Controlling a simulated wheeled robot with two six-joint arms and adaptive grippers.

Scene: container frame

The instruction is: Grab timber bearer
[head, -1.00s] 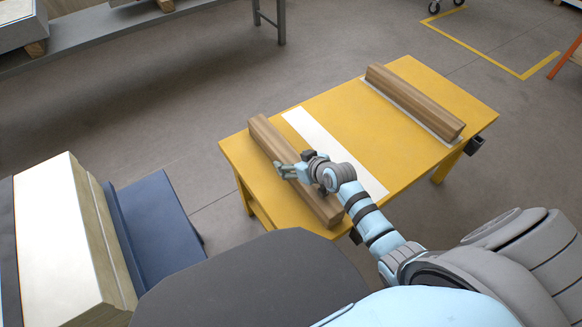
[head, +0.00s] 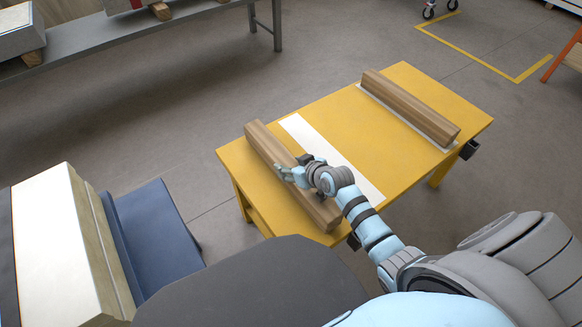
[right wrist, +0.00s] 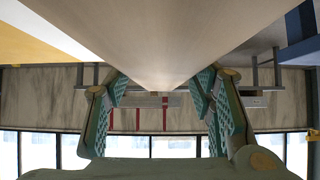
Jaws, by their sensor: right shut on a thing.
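The near timber bearer (head: 268,152), a long brown squared beam, is at the left part of the yellow table (head: 400,150), running from the back edge to the front. In the head view my right gripper (head: 284,172) is shut on it around its middle. In the right wrist view the bearer (right wrist: 165,40) fills the top centre, between the two green-padded fingers of the gripper (right wrist: 163,95). I cannot tell whether its underside touches the table. A second timber bearer (head: 410,105) lies on the right part of the table. My left gripper is not in view.
A bare white strip (head: 335,160) crosses the table between the bearers. A blue stand (head: 155,230) and pale stacked panels (head: 60,240) are at the lower left. A grey rack (head: 130,35) stands at the back left. Open floor lies behind the table.

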